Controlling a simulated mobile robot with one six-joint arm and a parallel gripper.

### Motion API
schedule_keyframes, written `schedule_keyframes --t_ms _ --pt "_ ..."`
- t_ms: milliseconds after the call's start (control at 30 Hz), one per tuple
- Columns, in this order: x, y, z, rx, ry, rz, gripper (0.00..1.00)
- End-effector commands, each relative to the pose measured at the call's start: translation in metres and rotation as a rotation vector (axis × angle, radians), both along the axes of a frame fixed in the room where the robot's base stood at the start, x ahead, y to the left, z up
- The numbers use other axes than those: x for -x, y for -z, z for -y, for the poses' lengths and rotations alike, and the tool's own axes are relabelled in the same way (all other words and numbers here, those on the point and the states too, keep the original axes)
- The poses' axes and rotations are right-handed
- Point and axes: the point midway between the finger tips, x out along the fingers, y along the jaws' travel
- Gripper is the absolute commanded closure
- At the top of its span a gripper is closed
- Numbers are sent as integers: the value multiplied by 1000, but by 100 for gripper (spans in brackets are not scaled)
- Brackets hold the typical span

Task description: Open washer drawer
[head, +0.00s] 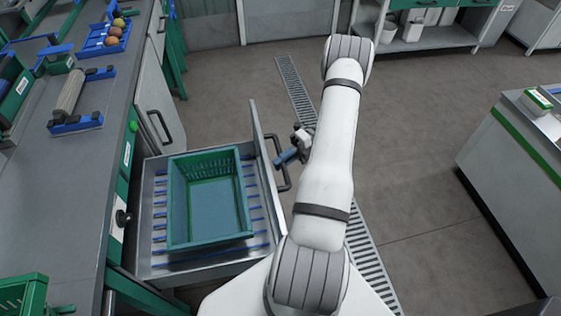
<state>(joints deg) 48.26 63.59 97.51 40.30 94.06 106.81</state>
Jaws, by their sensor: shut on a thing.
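The washer drawer (262,160) is pulled out from the counter on the left, a grey metal tray with blue bars on its floor. A green crate (206,246) sits inside it. The drawer's dark bar handle (287,180) is on its front face, toward the right. My gripper (285,158) is at the upper part of this handle, shut on it. My arm comes from the bottom of the view and partly hides the gripper's wrist.
The counter (112,160) runs along the left, with a cabinet door handle (160,127) and a black knob (122,218) on its front. A floor drain (292,85) crosses open floor right of the drawer. Another bench (510,180) stands at the right.

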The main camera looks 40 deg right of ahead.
Motion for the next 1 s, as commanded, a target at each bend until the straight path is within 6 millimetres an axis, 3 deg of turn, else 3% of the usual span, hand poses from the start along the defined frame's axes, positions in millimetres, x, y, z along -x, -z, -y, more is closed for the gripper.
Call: schedule_keyframes --t_ms 100,133,400,667,1000 --pt "-4 -1 -2 5 -3 7 100" --pt "-5 -1 -2 5 -4 7 83" --pt "-4 -1 -4 2 -8 5 62" --pt "-4 -1 -2 1 -9 4 62" --pt "-5 -9 50 3 -7 5 62"
